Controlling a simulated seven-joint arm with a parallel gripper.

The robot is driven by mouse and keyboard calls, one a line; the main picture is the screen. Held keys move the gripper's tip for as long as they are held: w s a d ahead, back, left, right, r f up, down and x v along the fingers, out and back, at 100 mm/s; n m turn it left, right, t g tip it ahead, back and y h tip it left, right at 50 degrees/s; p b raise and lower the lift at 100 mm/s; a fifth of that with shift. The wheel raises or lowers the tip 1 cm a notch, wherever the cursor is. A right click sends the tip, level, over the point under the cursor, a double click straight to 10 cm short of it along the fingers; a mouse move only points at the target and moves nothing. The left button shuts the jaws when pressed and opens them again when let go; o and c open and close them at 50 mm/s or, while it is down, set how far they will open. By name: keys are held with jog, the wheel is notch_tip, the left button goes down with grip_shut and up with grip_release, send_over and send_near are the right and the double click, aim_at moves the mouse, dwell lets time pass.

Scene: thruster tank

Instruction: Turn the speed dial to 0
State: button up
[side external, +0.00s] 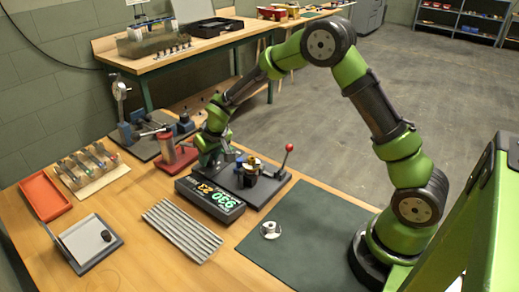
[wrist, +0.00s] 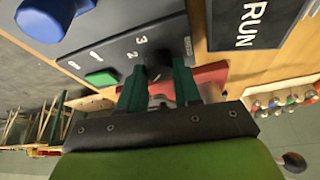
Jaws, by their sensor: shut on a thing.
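The speed dial (wrist: 158,73) is a small dark knob on a black panel (wrist: 115,40) with white numerals, 2 and 3 readable beside it. The wrist view shows it between the two green fingers of my gripper (wrist: 158,88), which is shut on it. The fingers hide much of the dial, so its pointer and the 0 mark cannot be made out. In the side view my gripper (side external: 213,158) is down at the back left of the black console (side external: 262,190); the dial is hidden there.
A red stand (side external: 175,158) is close left of my gripper. A green button (wrist: 101,78) and a RUN sign (wrist: 248,24) are near the dial.

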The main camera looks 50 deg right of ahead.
jog(key=n+y, duration=0.1)
jog(key=n, duration=0.2)
jog(key=n+y, duration=0.1)
jog(key=n, duration=0.2)
jog(key=shift+d+g, duration=0.15)
jog(key=shift+g, duration=0.15)
dwell(0.4)
jog(key=o, duration=1)
jog(key=shift+o, duration=0.2)
jog(key=v, duration=1.7)
jog(key=shift+d, duration=0.3)
jog(key=shift+f, duration=0.15)
